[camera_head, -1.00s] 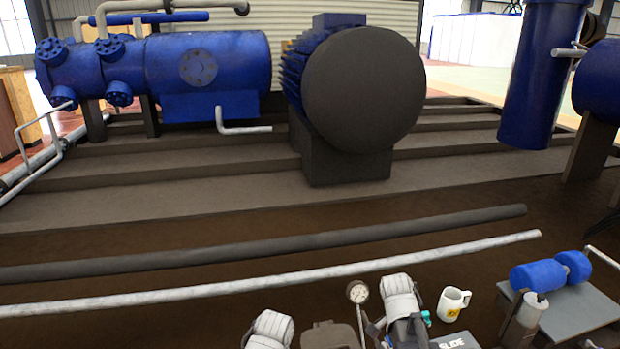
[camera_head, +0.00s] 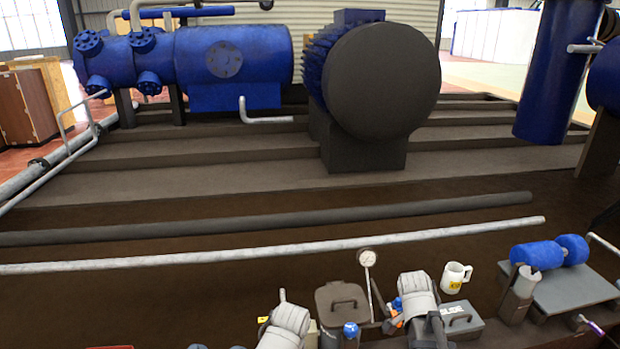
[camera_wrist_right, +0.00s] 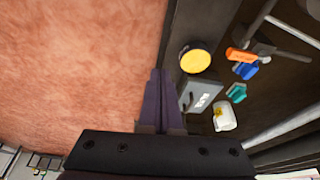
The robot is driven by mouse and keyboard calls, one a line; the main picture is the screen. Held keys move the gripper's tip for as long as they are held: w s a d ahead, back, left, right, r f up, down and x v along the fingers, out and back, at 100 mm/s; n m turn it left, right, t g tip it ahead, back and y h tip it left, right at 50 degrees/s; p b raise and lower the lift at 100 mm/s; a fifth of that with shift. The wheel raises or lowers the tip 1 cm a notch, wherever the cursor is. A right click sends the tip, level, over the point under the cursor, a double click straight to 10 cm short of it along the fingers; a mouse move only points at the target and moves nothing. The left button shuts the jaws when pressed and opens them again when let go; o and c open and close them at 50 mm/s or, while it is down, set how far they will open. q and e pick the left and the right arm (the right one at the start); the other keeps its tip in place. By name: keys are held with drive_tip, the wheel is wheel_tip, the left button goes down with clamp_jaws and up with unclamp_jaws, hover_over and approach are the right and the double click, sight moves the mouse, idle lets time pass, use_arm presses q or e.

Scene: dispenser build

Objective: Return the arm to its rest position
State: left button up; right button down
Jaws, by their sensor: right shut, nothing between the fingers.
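My right gripper (camera_wrist_right: 161,78) is shut and empty in the right wrist view; its two dark fingers lie together. It is above the border between a reddish floor and a dark shelf or tray, beside a grey box with a label (camera_wrist_right: 196,97). My right arm (camera_head: 418,292) shows at the bottom of the head view, in front of the grey box (camera_head: 462,322). My left arm (camera_head: 284,326) shows at the bottom centre. Its gripper is not visible.
Near the right fingers are a yellow-topped round container (camera_wrist_right: 195,61), orange (camera_wrist_right: 240,55) and teal (camera_wrist_right: 236,93) pieces and a white mug (camera_wrist_right: 225,118). A pressure gauge (camera_head: 367,257) and lidded dark bin (camera_head: 342,300) stand between the arms. Large blue machinery (camera_head: 235,65) stands behind.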

drive_tip(key=s+a+n+y, duration=0.1)
drive_tip(key=s+a+n, duration=0.3)
drive_tip(key=a+n, duration=0.3)
drive_tip(key=s+a+n+g, duration=0.1)
drive_tip(key=s+a+n, duration=0.2)
drive_tip(key=a+n, duration=0.4)
drive_tip(key=s+a+n+y, duration=0.1)
drive_tip(key=s+a+n, duration=0.35)
drive_tip(key=a, duration=0.45)
wheel_tip(320, 180, up, 32)
drive_tip(key=w+p, duration=0.1)
drive_tip(key=p, duration=3.2)
drive_tip(key=shift+n, duration=0.25)
